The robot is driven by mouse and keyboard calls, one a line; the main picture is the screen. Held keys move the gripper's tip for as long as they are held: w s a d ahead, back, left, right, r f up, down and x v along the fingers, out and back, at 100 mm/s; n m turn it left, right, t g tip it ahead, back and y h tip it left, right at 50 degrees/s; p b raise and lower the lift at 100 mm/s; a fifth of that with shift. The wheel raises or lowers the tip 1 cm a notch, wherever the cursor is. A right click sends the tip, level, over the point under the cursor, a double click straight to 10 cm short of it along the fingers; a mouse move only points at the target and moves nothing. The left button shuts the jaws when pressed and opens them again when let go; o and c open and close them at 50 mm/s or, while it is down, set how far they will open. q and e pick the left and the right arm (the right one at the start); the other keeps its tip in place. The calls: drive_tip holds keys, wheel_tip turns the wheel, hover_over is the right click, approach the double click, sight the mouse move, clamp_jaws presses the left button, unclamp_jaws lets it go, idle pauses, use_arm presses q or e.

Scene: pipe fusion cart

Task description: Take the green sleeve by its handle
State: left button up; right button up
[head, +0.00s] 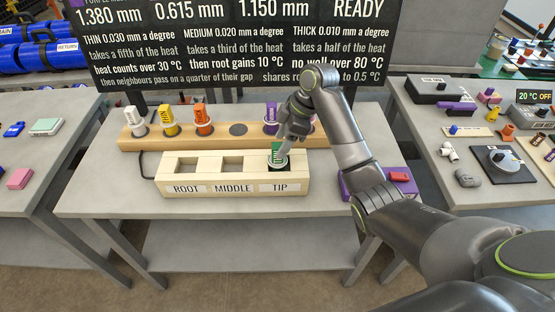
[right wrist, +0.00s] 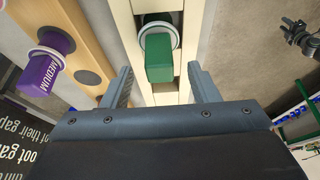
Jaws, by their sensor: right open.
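The green sleeve (head: 277,152) stands in the TIP compartment of the pale wooden box (head: 232,188), its green handle up and a white ring below it. The handle also shows in the right wrist view (right wrist: 160,58), near the gap between the fingers. My right gripper (right wrist: 160,86) is open, one finger to each side of the handle's line. I see no contact between fingers and handle. In the head view my right gripper (head: 284,138) is just above and behind the sleeve, partly hiding it. My left gripper is not in view.
Behind the box a wooden rack (head: 155,143) holds white, yellow, orange and purple (right wrist: 46,72) sleeves, with an empty hole (head: 238,129). The ROOT (head: 187,165) and MIDDLE compartments look empty. A purple box with a red button (head: 399,177) lies right, by my arm.

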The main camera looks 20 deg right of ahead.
sight(279, 145)
drive_tip(key=shift+p+x, duration=0.35)
drive_tip(key=shift+x, duration=1.45)
drive_tip(key=c, duration=1.2)
